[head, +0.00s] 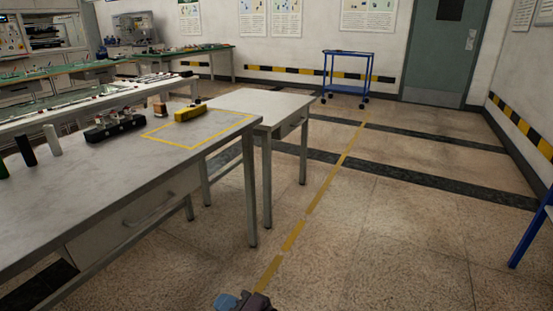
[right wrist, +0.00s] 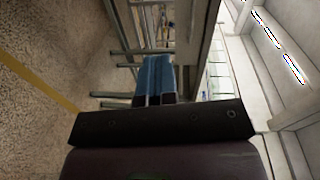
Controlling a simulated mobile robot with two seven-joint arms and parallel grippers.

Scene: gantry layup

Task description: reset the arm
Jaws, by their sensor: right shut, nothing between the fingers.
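My right gripper (head: 232,300) shows at the bottom edge of the head view, low over the floor and to the right of the near table. In the right wrist view its two blue fingers (right wrist: 154,80) are together, with nothing between them. The wrist picture is turned on its side, with table legs beyond the fingers. My left gripper is not in view.
The near grey table (head: 120,170) carries a yellow block (head: 190,113), a black device (head: 114,127) and several cylinders, with a yellow taped outline (head: 200,145). A second table (head: 262,104) adjoins it. A blue cart (head: 345,78) stands by the back wall. Open floor (head: 400,220) lies to the right.

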